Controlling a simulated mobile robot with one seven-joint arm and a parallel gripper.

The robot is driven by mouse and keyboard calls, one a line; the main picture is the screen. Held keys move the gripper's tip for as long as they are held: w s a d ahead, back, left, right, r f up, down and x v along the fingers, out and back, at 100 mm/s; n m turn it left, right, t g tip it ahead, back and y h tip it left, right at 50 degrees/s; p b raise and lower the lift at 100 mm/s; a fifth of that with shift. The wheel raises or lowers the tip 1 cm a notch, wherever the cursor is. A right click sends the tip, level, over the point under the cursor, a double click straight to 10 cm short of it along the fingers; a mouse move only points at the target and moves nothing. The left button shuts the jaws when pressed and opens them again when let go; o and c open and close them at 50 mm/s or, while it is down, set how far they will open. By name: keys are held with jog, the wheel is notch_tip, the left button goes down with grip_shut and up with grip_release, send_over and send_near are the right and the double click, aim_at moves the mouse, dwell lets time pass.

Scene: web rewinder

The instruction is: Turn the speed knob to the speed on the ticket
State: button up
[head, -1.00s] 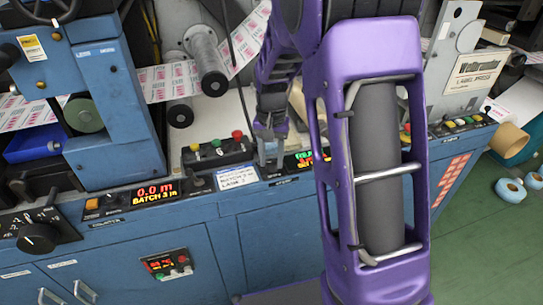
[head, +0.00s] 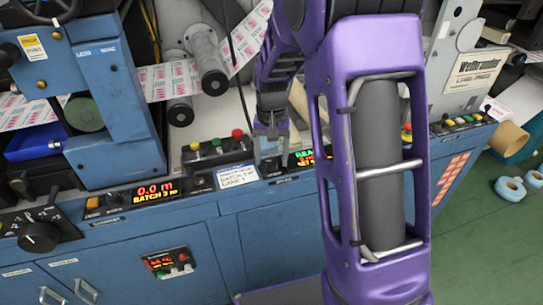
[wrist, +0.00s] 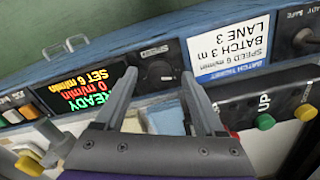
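The batch ticket (wrist: 228,50) appears upside down in the wrist view and reads speed 6 m/min, batch 3 m, lane 3. Left of it is the dark round speed knob (wrist: 157,72) on the blue panel. The display (wrist: 90,90) beside the knob reads READY, 0 m/min, SET 6 m/min. My gripper (wrist: 158,84) is open and empty, its two fingers apart on either side of the knob in the picture, seemingly clear of it. In the head view, my gripper (head: 268,140) is over the panel, right of the ticket (head: 237,176); the knob is hard to make out there.
A button box (head: 217,150) with green and red buttons stands behind the ticket. The batch counter display (head: 155,191) and a large black dial knob (head: 38,237) are at left. Rollers (head: 209,68) with printed web stand behind. My purple arm hides part of the panel.

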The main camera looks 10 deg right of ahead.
aim_at(271, 161)
jog(key=shift+r, duration=0.1)
notch_tip(271, 161, up, 17)
jog(key=p, duration=0.3)
jog(key=shift+r, duration=0.15)
dwell(0.3)
